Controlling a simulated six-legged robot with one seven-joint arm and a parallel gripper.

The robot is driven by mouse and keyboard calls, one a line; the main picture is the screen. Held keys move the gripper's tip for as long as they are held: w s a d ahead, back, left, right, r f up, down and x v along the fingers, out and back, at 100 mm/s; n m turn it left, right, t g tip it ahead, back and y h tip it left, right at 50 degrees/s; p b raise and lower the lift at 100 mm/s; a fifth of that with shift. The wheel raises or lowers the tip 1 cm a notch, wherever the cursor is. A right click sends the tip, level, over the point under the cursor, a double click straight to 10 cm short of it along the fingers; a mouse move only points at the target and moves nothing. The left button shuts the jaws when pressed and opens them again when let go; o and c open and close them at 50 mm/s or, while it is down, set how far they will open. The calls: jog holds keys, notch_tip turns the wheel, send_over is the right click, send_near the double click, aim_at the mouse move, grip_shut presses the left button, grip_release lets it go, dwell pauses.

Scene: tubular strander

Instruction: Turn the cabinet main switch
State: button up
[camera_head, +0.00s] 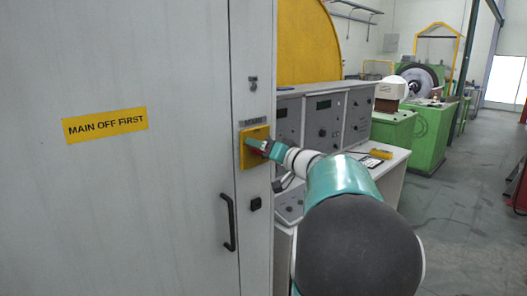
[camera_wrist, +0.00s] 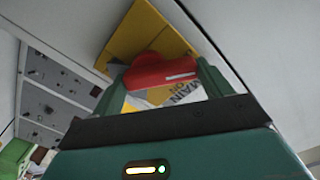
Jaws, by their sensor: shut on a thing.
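The main switch has a red knob (camera_wrist: 160,70) on a yellow plate (camera_wrist: 140,32), fixed to the grey cabinet. The knob carries a short white line. Part of a label with the words MAIN and ON shows beneath the knob in the wrist view, upside down and partly hidden. In the head view the yellow plate (camera_head: 259,131) sits right of the cabinet door, below a small grey label. My gripper (camera_head: 256,148) is at the plate; its green fingers stand on both sides of the knob, and it is shut on the knob. The gripper hides most of the knob in the head view.
The cabinet door (camera_head: 110,210) with a yellow MAIN OFF FIRST sign (camera_head: 105,126) and black handle (camera_head: 229,222) fills the left. A grey control console (camera_head: 318,116) stands right behind my arm. Open floor (camera_head: 470,200) lies at the far right.

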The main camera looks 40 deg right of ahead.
jog(key=m, duration=0.3)
jog(key=d+m, duration=0.1)
jog(key=m, duration=0.7)
jog(key=shift+d+r, duration=0.15)
jog(key=shift+r, duration=0.1)
dwell(0.4)
jog(key=o, duration=1)
jog(key=shift+s, duration=0.1)
jog(key=s, duration=1.3)
jog(key=shift+s+d, duration=0.15)
jog(key=shift+s, duration=0.15)
